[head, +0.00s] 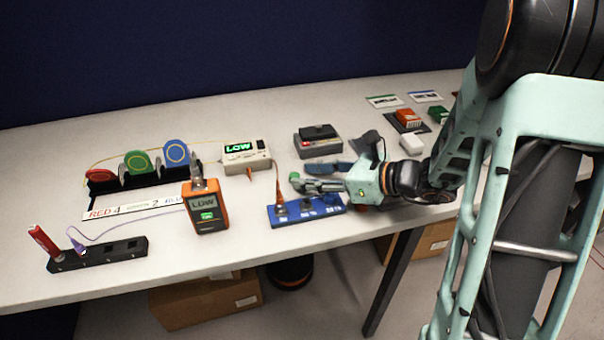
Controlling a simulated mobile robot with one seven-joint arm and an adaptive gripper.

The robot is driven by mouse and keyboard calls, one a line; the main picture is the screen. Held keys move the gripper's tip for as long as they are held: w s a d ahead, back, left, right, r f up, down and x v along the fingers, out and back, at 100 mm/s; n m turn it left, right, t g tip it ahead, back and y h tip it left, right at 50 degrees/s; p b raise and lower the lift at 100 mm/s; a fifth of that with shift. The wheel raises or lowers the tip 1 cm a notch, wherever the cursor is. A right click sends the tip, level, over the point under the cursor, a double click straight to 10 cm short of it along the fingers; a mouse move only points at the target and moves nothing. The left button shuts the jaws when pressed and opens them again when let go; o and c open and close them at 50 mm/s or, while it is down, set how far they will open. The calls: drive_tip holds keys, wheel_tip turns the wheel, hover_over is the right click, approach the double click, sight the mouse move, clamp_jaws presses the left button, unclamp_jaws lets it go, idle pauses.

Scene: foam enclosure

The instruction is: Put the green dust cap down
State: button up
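My gripper (305,184) reaches in from the right, low over the table, with its fingers pointing left. A small green dust cap (294,176) shows at the fingertips, and the fingers look shut on it. It appears to be just above the table, behind the left end of a blue block (290,217); the exact gap beneath it is hard to judge. My gripper's body hides part of the table to the right.
An orange LOW meter (207,212) stands left of the blue block, and a white LOW box (245,156) is behind. Coloured reels (137,161) and a black holder (95,255) are left. A grey box (317,145) stands behind my gripper. The table's front edge is close.

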drive_tip(key=p+v, duration=0.1)
drive_tip(key=v, duration=0.8)
drive_tip(key=shift+s+d+r, duration=0.15)
drive_tip(key=shift+s+d, duration=0.05)
drive_tip(key=shift+d, duration=0.05)
